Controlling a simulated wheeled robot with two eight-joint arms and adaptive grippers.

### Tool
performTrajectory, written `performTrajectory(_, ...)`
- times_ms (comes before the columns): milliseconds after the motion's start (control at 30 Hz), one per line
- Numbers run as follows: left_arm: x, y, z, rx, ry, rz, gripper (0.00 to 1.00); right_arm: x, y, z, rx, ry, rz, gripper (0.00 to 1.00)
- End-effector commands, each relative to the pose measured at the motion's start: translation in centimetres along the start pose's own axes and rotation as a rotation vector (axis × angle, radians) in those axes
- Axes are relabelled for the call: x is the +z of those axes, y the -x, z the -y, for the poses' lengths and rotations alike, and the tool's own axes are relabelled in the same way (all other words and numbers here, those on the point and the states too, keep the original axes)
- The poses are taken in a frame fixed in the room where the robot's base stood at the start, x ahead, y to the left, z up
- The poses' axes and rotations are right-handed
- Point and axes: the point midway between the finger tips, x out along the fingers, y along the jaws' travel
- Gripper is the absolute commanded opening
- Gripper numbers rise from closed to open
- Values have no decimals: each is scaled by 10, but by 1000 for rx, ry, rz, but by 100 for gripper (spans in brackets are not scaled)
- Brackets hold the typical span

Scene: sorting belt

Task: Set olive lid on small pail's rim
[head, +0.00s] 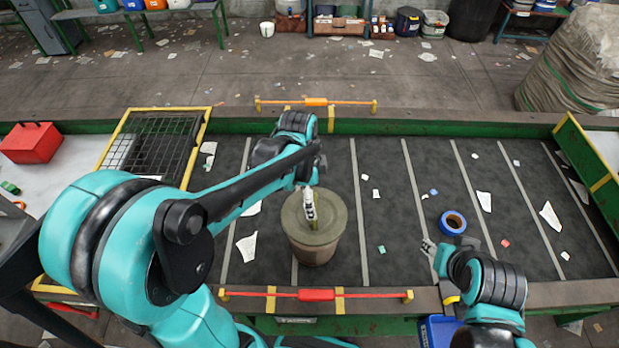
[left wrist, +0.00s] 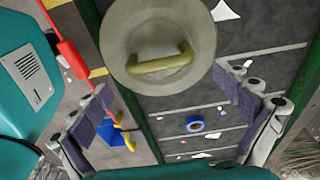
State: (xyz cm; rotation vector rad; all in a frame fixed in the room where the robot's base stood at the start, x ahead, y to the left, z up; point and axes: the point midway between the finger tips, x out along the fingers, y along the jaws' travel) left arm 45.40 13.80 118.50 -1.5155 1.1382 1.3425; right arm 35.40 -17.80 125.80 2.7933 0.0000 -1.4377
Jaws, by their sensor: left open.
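The olive lid (head: 331,209), a round disc with a bar handle, lies on top of the small pail (head: 315,256) on the dark belt. It looks level and covers the pail's opening. In the left wrist view the lid (left wrist: 133,40) and its olive handle (left wrist: 161,64) are at the top. My left gripper (head: 310,207) is above the lid; in its wrist view the fingers (left wrist: 172,105) are wide apart with nothing between them. My right gripper (head: 428,247) is right of the pail, apart from it; its finger opening is unclear.
A blue tape roll (head: 453,222) and paper scraps lie on the belt (head: 390,180). An orange bar (head: 316,102) runs behind and a red bar (head: 316,295) in front. A wire-mesh frame (head: 155,140) is at left. A blue bin (head: 438,331) stands at the front.

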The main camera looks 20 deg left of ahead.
Motion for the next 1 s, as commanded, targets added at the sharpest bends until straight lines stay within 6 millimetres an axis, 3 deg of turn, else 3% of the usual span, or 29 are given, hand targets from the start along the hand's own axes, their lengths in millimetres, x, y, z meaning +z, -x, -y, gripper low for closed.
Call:
performTrajectory(200, 0, 49, 0, 0, 1, 0, 100, -4, 5, 0, 0, 0, 0, 40)
performTrajectory(533, 3, 80, -7, -31, 66, -4, 100, -5, 6, 0, 0, 0, 0, 40)
performTrajectory(767, 25, 94, -44, -238, 522, -88, 100, -4, 6, 0, 0, 0, 0, 40)
performTrajectory(1000, 48, 93, -76, -422, 1014, -303, 100, -4, 6, 0, 0, 0, 0, 40)
